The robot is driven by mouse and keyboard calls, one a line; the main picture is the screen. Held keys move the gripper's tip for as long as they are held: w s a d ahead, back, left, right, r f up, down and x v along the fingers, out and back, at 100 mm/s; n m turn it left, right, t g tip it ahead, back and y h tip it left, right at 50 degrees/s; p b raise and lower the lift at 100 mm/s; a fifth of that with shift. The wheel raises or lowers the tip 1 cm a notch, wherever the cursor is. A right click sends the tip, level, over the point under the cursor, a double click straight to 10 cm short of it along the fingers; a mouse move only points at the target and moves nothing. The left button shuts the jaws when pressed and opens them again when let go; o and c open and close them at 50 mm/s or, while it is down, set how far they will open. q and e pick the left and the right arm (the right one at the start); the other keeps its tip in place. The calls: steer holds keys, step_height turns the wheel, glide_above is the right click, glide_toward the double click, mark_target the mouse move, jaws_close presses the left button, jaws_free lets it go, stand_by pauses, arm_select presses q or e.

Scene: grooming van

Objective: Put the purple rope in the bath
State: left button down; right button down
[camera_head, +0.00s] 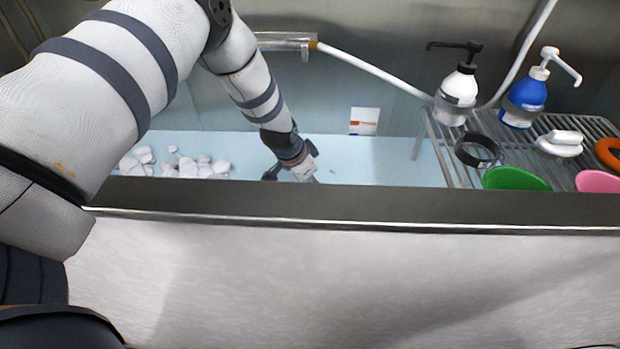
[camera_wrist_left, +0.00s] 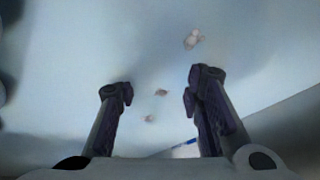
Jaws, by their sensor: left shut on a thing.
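The bath (camera_head: 380,207) is a steel tub with a pale blue inside and a dark front rim. My left arm reaches over the rim, and my left gripper (camera_head: 290,174) is low inside the bath, its tips partly hidden by the rim. In the left wrist view the fingers (camera_wrist_left: 160,88) stand apart over the pale bath surface. Dark purple material, which I take for the purple rope (camera_wrist_left: 222,112), shows along the fingers; its full shape is hard to make out. The left gripper is shut on it. My right gripper is out of view.
White lumps (camera_head: 196,168) lie in the bath at left. A wire rack (camera_head: 447,150) at right holds a white pump bottle (camera_head: 456,97), a blue pump bottle (camera_head: 524,100), a black ring (camera_head: 477,150) and a green item (camera_head: 515,179). A white hose (camera_head: 372,68) crosses above.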

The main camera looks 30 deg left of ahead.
arm_select(q)
steer(key=shift+f, duration=0.2)
steer(key=c, duration=1.1)
jaws_free()
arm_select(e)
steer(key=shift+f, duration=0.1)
arm_select(q)
steer(key=shift+r, duration=0.1)
steer(key=p+v, duration=0.3)
steer(key=v, duration=0.9)
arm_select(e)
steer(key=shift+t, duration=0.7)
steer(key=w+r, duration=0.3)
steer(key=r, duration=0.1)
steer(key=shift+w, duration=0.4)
arm_select(q)
steer(key=shift+r, duration=0.1)
